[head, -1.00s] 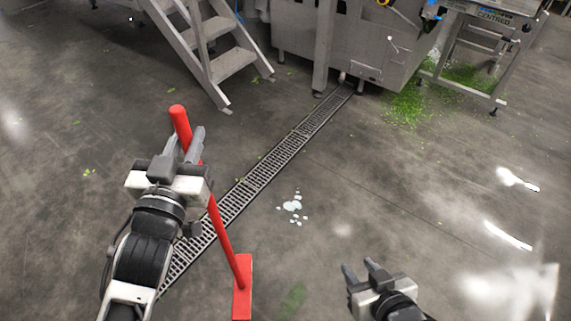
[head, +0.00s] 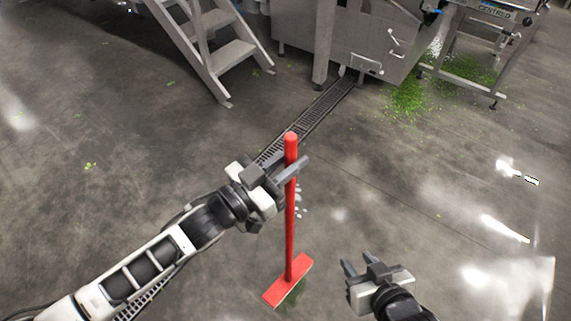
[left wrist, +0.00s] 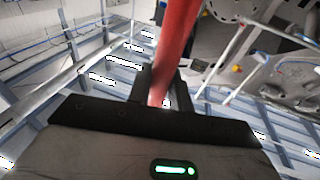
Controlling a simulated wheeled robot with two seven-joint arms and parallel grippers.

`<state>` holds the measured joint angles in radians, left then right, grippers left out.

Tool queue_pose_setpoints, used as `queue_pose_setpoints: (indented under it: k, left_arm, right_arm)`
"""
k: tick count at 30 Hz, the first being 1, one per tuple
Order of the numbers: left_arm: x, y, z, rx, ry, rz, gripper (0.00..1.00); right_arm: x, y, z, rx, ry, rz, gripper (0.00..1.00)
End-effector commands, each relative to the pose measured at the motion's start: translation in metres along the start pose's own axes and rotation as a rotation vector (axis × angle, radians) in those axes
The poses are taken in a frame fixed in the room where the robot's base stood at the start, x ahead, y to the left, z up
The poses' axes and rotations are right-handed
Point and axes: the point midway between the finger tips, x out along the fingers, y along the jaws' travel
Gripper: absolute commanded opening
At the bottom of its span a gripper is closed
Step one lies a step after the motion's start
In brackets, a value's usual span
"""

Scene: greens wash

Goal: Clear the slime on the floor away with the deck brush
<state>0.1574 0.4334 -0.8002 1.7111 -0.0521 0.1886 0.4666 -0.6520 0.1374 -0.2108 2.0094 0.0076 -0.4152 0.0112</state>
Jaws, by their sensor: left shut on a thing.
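The red deck brush (head: 290,230) stands nearly upright in the head view, its head (head: 287,281) low near the floor. My left gripper (head: 291,170) is shut on its handle near the top; the red handle also shows between the fingers in the left wrist view (left wrist: 174,50). I cannot tell whether the brush head touches the floor. My right gripper (head: 358,264) is open and empty, to the right of the brush.
A drain grate (head: 325,102) runs across the floor behind the brush. Metal steps (head: 225,55) and a machine (head: 350,40) stand at the back. Green scraps (head: 405,100) lie below the machine's right side. The floor to the right is clear.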

Motion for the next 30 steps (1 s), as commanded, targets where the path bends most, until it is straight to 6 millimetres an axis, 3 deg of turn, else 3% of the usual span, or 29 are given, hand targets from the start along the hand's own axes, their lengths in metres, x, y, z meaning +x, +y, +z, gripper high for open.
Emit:
queue_pose_setpoints:
  k: [7, 22, 30]
  left_arm:
    - [-0.005, -0.006, 0.019, -0.004, 0.006, 0.056, 0.0]
    - [-0.007, -0.006, 0.018, -0.007, 0.0, 0.056, 0.0]
    - [-0.01, -0.006, 0.048, -0.006, 0.001, 0.056, 0.0]
  right_arm:
    - [-0.001, 0.001, -0.001, -0.001, 0.001, 0.002, 0.36]
    - [-0.006, 0.002, -0.003, -0.005, -0.007, 0.003, 0.36]
    - [0.008, 0.002, 0.018, -0.002, -0.013, -0.001, 0.36]
